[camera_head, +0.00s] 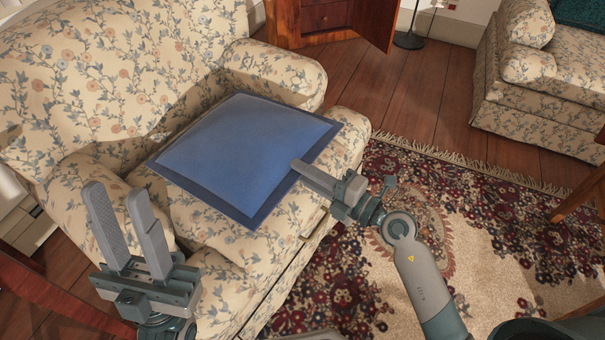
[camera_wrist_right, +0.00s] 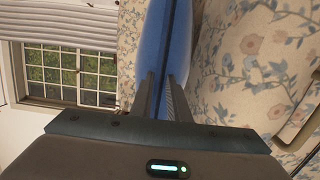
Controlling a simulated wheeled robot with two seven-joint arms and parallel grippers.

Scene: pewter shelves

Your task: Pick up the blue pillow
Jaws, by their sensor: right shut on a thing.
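The blue pillow (camera_head: 240,150) is square with a darker flat border. In the head view it is over the seat of the floral sofa, and I cannot tell whether it rests on the cushion or is a little above it. My right gripper (camera_head: 298,165) is at the pillow's right edge, shut on its border. In the right wrist view the blue pillow (camera_wrist_right: 166,45) runs edge-on between the fingers of my right gripper (camera_wrist_right: 165,82). My left gripper (camera_head: 122,200) is open and empty, in front of the sofa's near arm, apart from the pillow.
The floral sofa (camera_head: 90,90) has a back and padded arms around the pillow. A patterned rug (camera_head: 480,230) lies on the wooden floor to the right. A second floral seat (camera_head: 545,90) stands at the upper right. A wooden cabinet (camera_head: 325,15) stands behind.

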